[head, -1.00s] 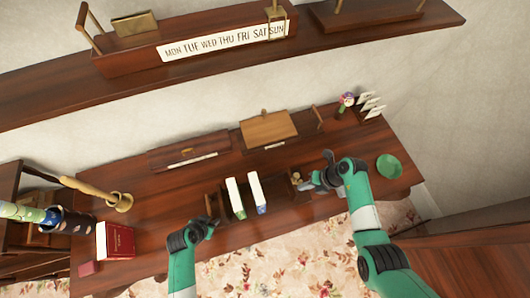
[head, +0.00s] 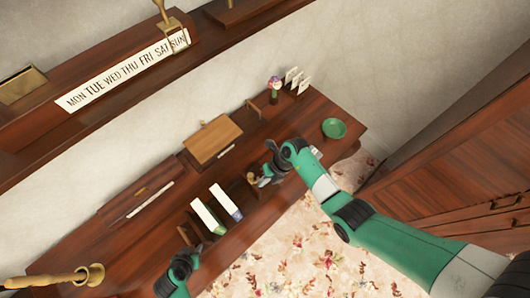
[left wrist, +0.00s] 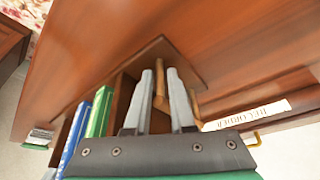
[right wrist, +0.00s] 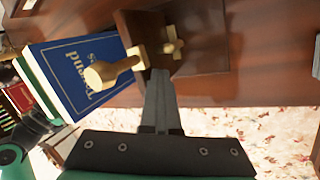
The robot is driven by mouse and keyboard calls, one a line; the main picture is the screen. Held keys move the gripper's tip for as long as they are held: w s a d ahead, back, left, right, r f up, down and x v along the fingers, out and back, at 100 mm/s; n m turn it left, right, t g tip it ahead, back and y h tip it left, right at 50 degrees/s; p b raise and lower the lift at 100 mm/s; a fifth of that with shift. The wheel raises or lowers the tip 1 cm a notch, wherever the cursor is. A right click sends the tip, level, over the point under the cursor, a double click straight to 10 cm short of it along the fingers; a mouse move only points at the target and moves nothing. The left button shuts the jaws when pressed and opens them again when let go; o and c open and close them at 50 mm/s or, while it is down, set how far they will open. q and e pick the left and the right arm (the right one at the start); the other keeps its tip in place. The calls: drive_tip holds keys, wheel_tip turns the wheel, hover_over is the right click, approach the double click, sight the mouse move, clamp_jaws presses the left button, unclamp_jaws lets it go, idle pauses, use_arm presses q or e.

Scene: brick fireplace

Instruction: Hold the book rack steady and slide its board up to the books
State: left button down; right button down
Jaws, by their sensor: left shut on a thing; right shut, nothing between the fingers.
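The dark wood book rack (head: 201,240) stands on the table and holds a green book (head: 208,218) and a blue book (head: 227,203). The books also show in the left wrist view. My left gripper (head: 183,238) is shut on the edge of the rack's left end panel (left wrist: 160,88).
Behind the rack are a long dark box (head: 135,203) and a tan-lidded box (head: 213,140). A green bowl (head: 334,128) sits at the table's right end, near a small flower figure (head: 275,88). A shelf with a weekday strip (head: 125,72) is above. Patterned carpet (head: 300,240) lies in front.

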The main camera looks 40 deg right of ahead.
use_arm(q)
drive_tip(key=shift+d, duration=0.1)
use_arm(e)
drive_tip(key=shift+a, duration=2.1)
drive_tip(key=shift+w+a, duration=0.15)
drive_tip(key=shift+a, duration=1.85)
drive_tip(key=shift+a, duration=2)
drive_tip(key=shift+w+a, duration=0.1)
drive_tip(key=shift+a, duration=1.9)
